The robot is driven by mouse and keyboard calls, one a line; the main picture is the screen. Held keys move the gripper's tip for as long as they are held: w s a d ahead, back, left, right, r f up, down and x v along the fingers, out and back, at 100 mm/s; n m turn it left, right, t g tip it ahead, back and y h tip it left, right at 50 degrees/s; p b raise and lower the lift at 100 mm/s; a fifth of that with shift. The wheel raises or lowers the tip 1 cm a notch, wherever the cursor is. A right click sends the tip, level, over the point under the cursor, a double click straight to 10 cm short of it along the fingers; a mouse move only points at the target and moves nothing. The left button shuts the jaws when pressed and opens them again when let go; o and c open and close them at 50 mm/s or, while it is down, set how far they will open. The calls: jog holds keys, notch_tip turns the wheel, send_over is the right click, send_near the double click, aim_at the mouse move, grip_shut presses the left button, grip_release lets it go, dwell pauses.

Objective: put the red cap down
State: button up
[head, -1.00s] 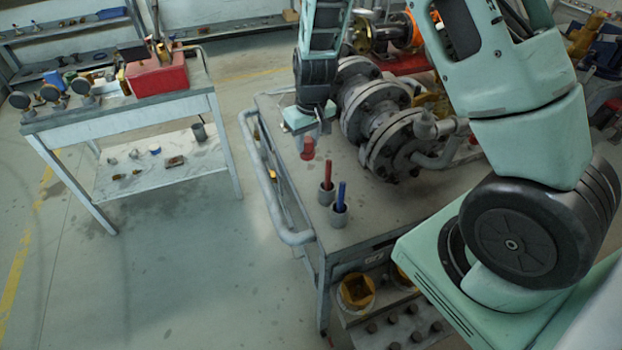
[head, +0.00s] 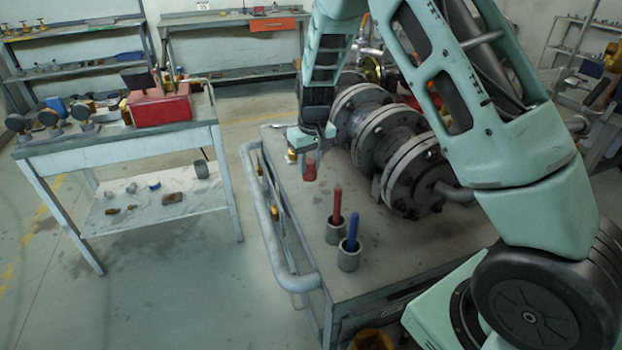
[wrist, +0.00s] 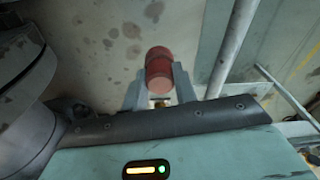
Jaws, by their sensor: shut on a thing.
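The red cap (head: 309,170) is a small red cylinder at the end of my gripper (head: 310,160), over the far left part of the grey cart top (head: 375,258). In the wrist view the red cap (wrist: 159,70) sits between the two grey fingers of my gripper (wrist: 160,92), which are shut on it. I cannot tell for sure whether the cap's lower end touches the cart top.
A red marker (head: 337,203) and a blue marker (head: 352,232) stand upright in grey cups in front. The grey flanged valve body (head: 385,140) lies right of my gripper. A rail (head: 268,225) edges the cart's left side. A workbench with a red toolbox (head: 160,108) stands at left.

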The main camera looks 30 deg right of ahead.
aim_at(310, 174)
jog(key=shift+f, duration=2)
jog(key=shift+f, duration=0.1)
jog(key=o, duration=1)
